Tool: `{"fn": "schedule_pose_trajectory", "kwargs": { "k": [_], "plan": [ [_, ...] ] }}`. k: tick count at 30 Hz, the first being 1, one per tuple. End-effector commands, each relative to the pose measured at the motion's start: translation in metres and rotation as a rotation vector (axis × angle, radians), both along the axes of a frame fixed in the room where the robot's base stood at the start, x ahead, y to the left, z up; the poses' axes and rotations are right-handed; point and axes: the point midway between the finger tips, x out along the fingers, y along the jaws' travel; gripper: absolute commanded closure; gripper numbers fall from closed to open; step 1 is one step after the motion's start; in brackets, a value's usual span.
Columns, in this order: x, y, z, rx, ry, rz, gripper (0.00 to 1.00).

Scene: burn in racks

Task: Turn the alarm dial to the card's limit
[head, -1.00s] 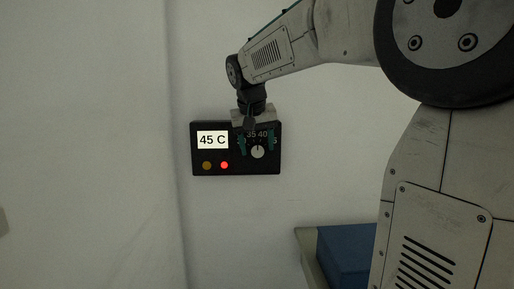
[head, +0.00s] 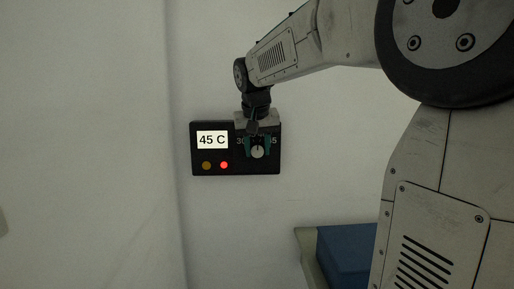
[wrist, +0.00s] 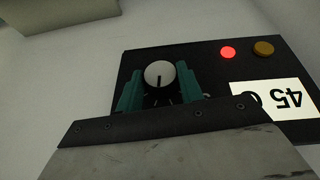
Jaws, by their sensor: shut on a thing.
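The alarm dial (head: 258,152) is a round pale knob with a dark pointer line, low on the right of a black wall panel (head: 215,170). In the head view its pointer looks roughly straight up. The white card (head: 212,140) on the panel reads 45 C. My gripper (head: 258,146) is shut on the dial, one green finger on each side. The wrist view, upside down to the panel, shows the dial (wrist: 159,74) between the fingers and the card (wrist: 285,97) partly cut off by my gripper. My gripper hides the middle scale numbers; parts of the outer ones show.
A red light (head: 224,165), lit, and a dull amber light (head: 206,165) sit under the card. A blue box (head: 345,255) stands on a pale surface at the lower right. The wall left of and below the panel is clear.

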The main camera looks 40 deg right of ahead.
Motion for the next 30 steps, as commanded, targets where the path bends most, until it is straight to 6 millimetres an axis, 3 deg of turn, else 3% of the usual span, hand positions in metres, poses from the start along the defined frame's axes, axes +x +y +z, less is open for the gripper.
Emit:
{"fn": "schedule_pose_trajectory", "kwargs": {
  "k": [18, 30],
  "plan": [
    [-0.0044, -0.0069, -0.0013, 0.376, -0.256, -0.004, 0.86],
    [-0.0051, -0.0079, -0.0022, 0.506, -0.343, -0.002, 0.86]
  ]
}}
